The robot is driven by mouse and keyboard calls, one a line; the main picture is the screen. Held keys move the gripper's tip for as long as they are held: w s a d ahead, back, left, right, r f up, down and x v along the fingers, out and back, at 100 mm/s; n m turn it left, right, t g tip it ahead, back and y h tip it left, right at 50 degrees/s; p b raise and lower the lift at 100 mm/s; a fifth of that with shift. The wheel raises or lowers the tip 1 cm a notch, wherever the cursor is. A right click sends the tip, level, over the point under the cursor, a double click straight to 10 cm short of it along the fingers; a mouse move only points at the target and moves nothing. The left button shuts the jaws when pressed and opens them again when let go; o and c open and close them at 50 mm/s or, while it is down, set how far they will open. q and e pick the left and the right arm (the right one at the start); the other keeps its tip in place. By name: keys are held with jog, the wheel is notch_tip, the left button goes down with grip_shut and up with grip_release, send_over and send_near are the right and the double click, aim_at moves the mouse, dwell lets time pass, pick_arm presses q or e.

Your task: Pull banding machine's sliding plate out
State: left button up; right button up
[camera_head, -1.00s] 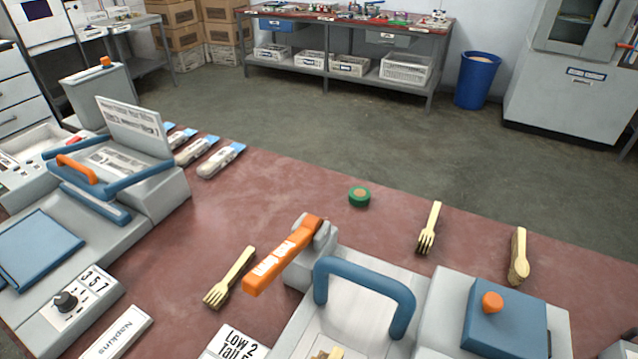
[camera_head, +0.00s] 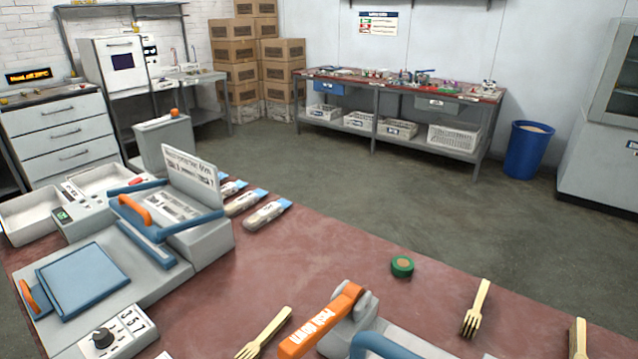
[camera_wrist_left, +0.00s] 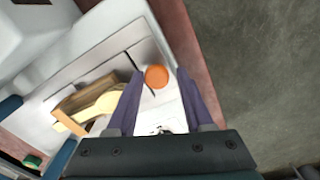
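In the left wrist view, a round orange knob (camera_wrist_left: 156,77) stands on a pale machine surface (camera_wrist_left: 158,108). My left gripper (camera_wrist_left: 158,82) is open; its two purple-grey fingers are apart on either side of the knob. I cannot tell whether they touch it. Wooden cutlery (camera_wrist_left: 97,104) lies in a recess to the left of the knob. Which part is the sliding plate is not clear. In the head view, neither gripper shows. A grey machine with an orange push-down lever (camera_head: 325,322) and a blue handle (camera_head: 385,346) is cut off at the bottom edge.
A grey machine with a blue pad (camera_head: 88,282) and raised lid (camera_head: 190,172) stands at left on the red table (camera_head: 310,262). A green roll (camera_head: 402,266), wooden forks (camera_head: 476,308) and wrapped packets (camera_head: 267,214) lie on the table. Bare table lies between them.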

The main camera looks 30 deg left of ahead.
pick_arm(q)
notch_tip(320, 180, up, 10)
jog(key=p, duration=0.3)
jog(key=shift+f+p, duration=0.25)
jog(key=shift+p, duration=0.05)
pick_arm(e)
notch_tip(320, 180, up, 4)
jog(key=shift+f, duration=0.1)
